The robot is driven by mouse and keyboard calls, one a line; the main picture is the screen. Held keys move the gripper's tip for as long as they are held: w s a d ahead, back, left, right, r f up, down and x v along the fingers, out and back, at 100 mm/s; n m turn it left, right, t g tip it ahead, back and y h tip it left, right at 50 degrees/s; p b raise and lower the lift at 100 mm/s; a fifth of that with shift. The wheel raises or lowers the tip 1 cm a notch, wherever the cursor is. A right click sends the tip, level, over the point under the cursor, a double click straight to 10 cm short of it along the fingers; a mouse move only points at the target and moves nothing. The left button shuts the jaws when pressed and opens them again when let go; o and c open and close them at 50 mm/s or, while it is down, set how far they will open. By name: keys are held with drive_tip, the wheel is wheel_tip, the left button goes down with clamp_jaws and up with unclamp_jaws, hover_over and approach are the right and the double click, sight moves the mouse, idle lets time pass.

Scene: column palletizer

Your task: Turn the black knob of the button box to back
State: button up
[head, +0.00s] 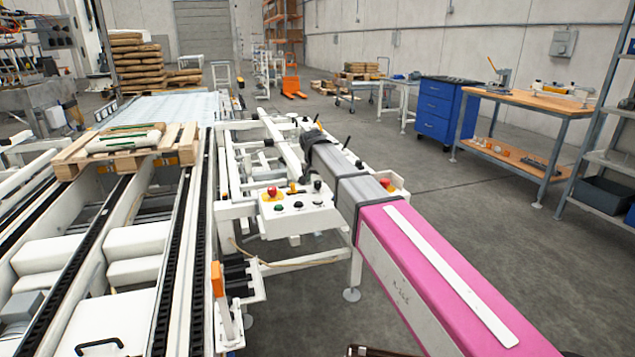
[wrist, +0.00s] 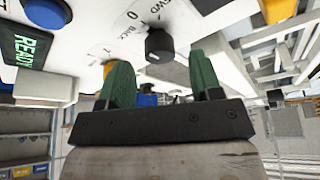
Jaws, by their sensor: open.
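In the wrist view the black knob (wrist: 159,46) stands out from the white panel of the button box (wrist: 85,50). Printed marks 0, FWD and BACK lie around it, and a small white mark shows on its lower side. My gripper (wrist: 158,64) is open. Its two green fingers stand apart, one on each side of the knob in the picture. I cannot tell whether either finger touches it. In the head view I cannot make out my gripper, and I cannot tell whether the white control panel there (head: 300,220) is the same box.
A green READY display (wrist: 28,46) and a blue button (wrist: 47,12) are on the panel near the knob. A yellow button (wrist: 125,65) is partly behind the left finger.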

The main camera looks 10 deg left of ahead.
drive_tip(key=shift+x, duration=1.1)
drive_tip(key=c, duration=0.9)
drive_tip(key=shift+c, duration=0.2)
drive_tip(key=shift+n, duration=0.3)
drive_tip(key=n+y, duration=0.1)
drive_tip(key=n, duration=0.3)
drive_tip(key=shift+d+y, duration=0.1)
drive_tip(key=shift+y, duration=0.3)
drive_tip(key=n+g+y, duration=0.1)
drive_tip(key=n, duration=0.3)
drive_tip(key=shift+n, duration=0.3)
